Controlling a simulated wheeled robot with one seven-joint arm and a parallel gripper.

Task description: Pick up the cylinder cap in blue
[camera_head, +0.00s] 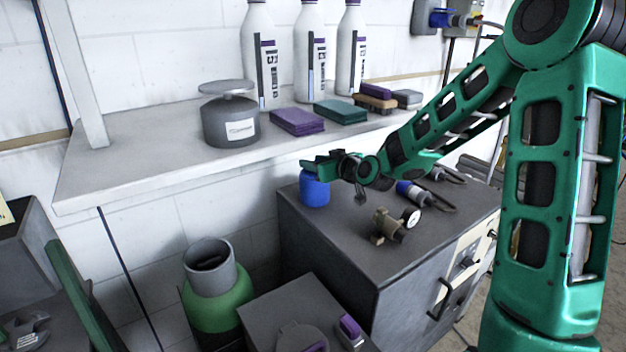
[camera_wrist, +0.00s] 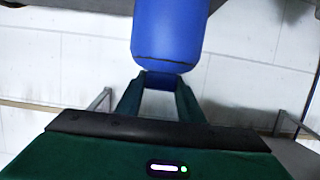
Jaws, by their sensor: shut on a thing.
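The blue cylinder cap (camera_head: 314,190) is at the back left corner of the dark cabinet top, below the wall shelf. It fills the top middle of the wrist view (camera_wrist: 168,35), with a dark line around its near end. My gripper (camera_head: 312,168) reaches it from the upper right in the head view. In the wrist view, my gripper's fingers (camera_wrist: 162,80) meet the near end of the cap and are shut on it. The exact contact between the fingertips and the cap is partly hidden. I cannot tell whether the cap touches the cabinet top.
The dark cabinet (camera_head: 335,245) also carries a brass gauge fitting (camera_head: 390,228) and a blue-and-white tool (camera_head: 412,195). The shelf (camera_head: 130,165) holds a grey canister (camera_head: 230,125), bottles and sponges. A green gas cylinder (camera_head: 217,298) stands on the floor at the left.

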